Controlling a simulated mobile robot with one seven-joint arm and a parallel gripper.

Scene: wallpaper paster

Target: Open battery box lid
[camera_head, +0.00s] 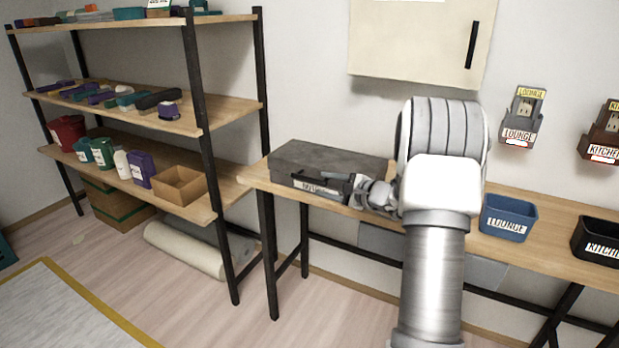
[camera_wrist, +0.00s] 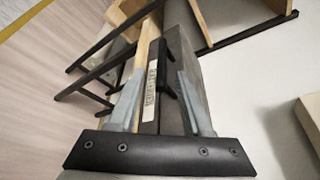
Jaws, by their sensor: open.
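The battery box (camera_head: 330,163) is a dark grey case with a flat top, resting on the left end of the wooden bench; its lid looks closed. A white label (camera_head: 318,187) and a black handle are on its front. In the wrist view the box (camera_wrist: 180,40) runs away between my fingers, with its label (camera_wrist: 151,88) and black handle (camera_wrist: 164,78) between them. My gripper (camera_head: 352,186) is open at the front right of the box, its fingers around the handle area. I cannot tell whether they touch it.
The bench (camera_head: 545,238) also holds a blue LOUNGE bin (camera_head: 508,217) and a black KITCHEN bin (camera_head: 597,241). A cream wall cabinet (camera_head: 410,40) hangs above. A shelf rack (camera_head: 205,130) with several containers stands to the left.

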